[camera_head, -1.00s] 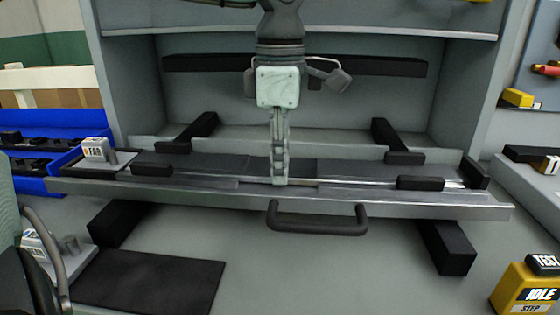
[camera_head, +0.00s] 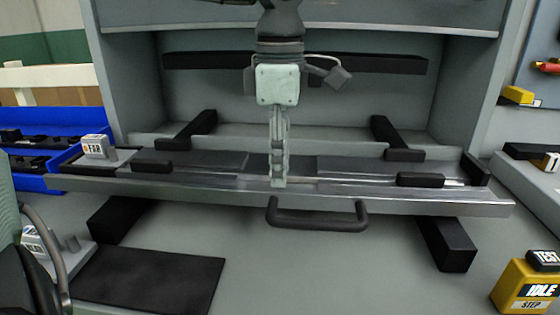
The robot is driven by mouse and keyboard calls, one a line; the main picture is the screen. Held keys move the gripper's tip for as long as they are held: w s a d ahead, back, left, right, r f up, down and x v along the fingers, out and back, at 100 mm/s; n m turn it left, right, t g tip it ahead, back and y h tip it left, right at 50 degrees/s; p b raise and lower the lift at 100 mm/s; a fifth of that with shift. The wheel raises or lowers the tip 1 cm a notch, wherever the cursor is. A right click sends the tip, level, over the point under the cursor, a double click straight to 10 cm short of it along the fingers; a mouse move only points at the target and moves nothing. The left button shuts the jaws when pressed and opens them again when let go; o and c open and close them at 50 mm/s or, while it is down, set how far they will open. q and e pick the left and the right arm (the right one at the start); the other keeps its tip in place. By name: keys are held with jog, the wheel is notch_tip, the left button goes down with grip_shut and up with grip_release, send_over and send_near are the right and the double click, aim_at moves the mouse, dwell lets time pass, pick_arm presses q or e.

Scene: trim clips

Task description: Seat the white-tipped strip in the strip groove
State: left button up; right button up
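A long dark fixture with a metal front rail (camera_head: 400,202) lies across the middle of the view. The strip groove (camera_head: 340,182) runs along its top, with a thin shiny line in it. I cannot clearly separate the strip from the groove's metal, and I cannot make out a white tip. My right gripper is not in view.
Black blocks (camera_head: 420,180) sit along the fixture. A dark handle (camera_head: 318,222) projects in front. A white block marked FOR (camera_head: 96,147) stands at the left end, beside blue bins (camera_head: 50,122). A black mat (camera_head: 150,280) lies front left; a yellow IDLE box (camera_head: 528,290) stands front right.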

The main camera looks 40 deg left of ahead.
pick_arm(q)
notch_tip(320, 180, up, 12)
jog(key=shift+r, duration=0.15)
dwell(0.4)
dwell(0.5)
